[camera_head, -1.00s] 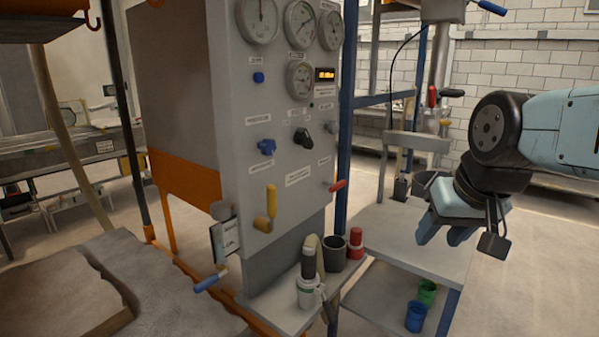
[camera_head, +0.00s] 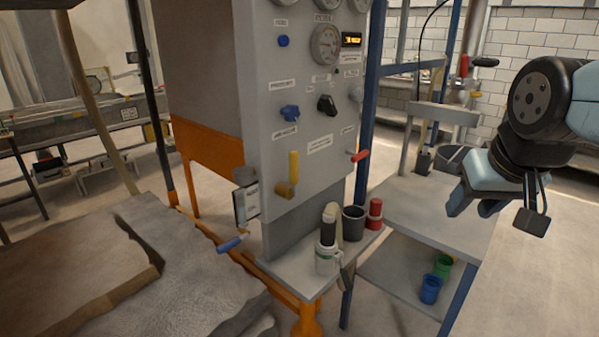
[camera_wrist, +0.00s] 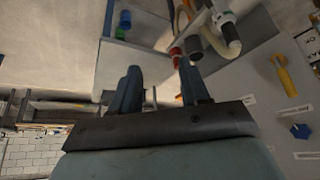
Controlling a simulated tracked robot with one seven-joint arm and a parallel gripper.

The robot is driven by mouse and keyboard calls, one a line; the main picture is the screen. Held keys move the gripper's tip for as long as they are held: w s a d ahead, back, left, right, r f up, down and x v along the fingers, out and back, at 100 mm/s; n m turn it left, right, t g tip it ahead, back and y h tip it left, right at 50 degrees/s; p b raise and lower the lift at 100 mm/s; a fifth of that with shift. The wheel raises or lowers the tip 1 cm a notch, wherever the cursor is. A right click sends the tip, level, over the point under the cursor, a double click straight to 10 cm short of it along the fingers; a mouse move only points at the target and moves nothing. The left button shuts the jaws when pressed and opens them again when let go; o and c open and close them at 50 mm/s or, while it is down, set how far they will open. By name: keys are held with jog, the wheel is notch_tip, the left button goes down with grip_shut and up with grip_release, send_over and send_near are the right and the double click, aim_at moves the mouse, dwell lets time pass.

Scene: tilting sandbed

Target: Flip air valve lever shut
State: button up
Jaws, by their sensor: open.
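The grey control panel (camera_head: 262,100) has several levers; its labels are too small to read, so I cannot tell which lever is the air valve's. A yellow lever (camera_head: 293,168) points up at the lower panel; it also shows in the wrist view (camera_wrist: 285,78). A short red lever (camera_head: 361,155) sticks out at the panel's right edge. A blue-handled lever (camera_head: 231,244) hangs low at the left, below a small label plate. My gripper (camera_head: 473,208) is open and empty, to the right of the panel and apart from all levers. Its two fingers show in the wrist view (camera_wrist: 158,78).
The sandbed (camera_head: 190,270) lies at the left.

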jog(key=shift+w+a+r, duration=0.25)
jog(key=shift+c, duration=1.4)
jog(key=w+a+r+n, duration=0.1)
jog(key=w+a+n, duration=0.1)
jog(key=w+a, duration=0.1)
jog(key=w+a+r+n+g, duration=0.1)
jog(key=shift+w+a+r, duration=0.2)
jog(key=shift+a+r, duration=0.15)
jog(key=shift+a, duration=0.05)
grip_shut()
jog(key=w+a+r+n, duration=0.1)
jog(key=w+a+n, duration=0.1)
jog(key=a, duration=0.7)
jog(key=w+a+r+n+h, duration=0.1)
jog(key=a+n, duration=0.3)
jog(key=a, duration=0.6)
jog(key=w+a+r+n+h, duration=0.1)
jog(key=w+a+n, duration=0.1)
jog(key=a, duration=0.8)
jog(key=shift+w+a+r+n+g, duration=0.3)
jog(key=shift+w+n, duration=0.1)
jog(key=shift+n, duration=0.4)
